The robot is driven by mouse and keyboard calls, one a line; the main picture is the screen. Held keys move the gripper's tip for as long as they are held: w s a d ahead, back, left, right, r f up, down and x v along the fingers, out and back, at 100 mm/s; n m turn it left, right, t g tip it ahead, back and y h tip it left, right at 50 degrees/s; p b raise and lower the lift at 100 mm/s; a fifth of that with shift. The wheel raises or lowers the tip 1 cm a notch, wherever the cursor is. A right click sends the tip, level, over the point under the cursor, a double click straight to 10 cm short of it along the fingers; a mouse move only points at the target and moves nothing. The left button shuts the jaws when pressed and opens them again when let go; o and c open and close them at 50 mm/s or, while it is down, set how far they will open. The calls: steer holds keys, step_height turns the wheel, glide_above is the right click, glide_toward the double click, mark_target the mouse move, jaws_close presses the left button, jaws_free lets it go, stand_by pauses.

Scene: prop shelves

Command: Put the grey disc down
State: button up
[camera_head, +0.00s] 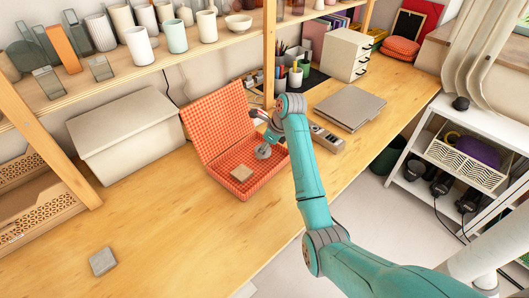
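The grey disc (263,152) shows at the right part of an open orange-red checked case (215,171). My gripper (267,142) is right above the disc, at the end of my teal arm. Its fingers are small and partly hidden by the wrist, so I cannot tell whether they are shut on the disc. I also cannot tell whether the disc touches the case floor.
The case stands on a long wooden table (175,225) with its lid raised at the back. A white box (125,132) is to its left and a grey square block (103,262) lies at the front left. A grey laptop-like slab (350,107) lies to the right. Shelves hang above.

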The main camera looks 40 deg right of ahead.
steer(key=shift+f, duration=1.15)
steer(key=shift+f, duration=0.1)
steer(key=o, duration=1.2)
